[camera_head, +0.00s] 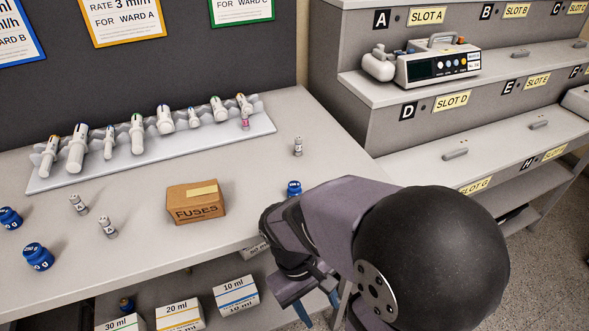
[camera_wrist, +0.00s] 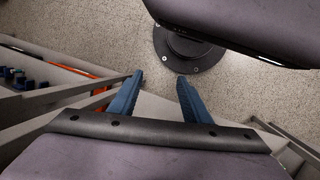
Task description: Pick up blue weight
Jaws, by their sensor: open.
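Several blue weights are on the bench in the head view. One blue weight (camera_head: 38,256) stands at the front left, and another blue weight (camera_head: 10,218) is at the left edge. A third blue weight (camera_head: 293,188) is partly hidden behind my arm at the bench's right side. A small blue weight (camera_head: 126,304) sits on the lower shelf. My gripper (camera_head: 318,308) is beyond the bench's front edge, low and mostly hidden by my arm. In the wrist view my gripper (camera_wrist: 160,92) has its two blue fingers apart with nothing between them, over the floor.
A FUSES box (camera_head: 196,201) stands mid-bench. A white rack (camera_head: 150,152) with several syringes lies behind it. Small vials (camera_head: 108,227) stand nearby. Boxes (camera_head: 236,294) fill the lower shelf. A pump (camera_head: 438,62) sits on the stepped shelves at right.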

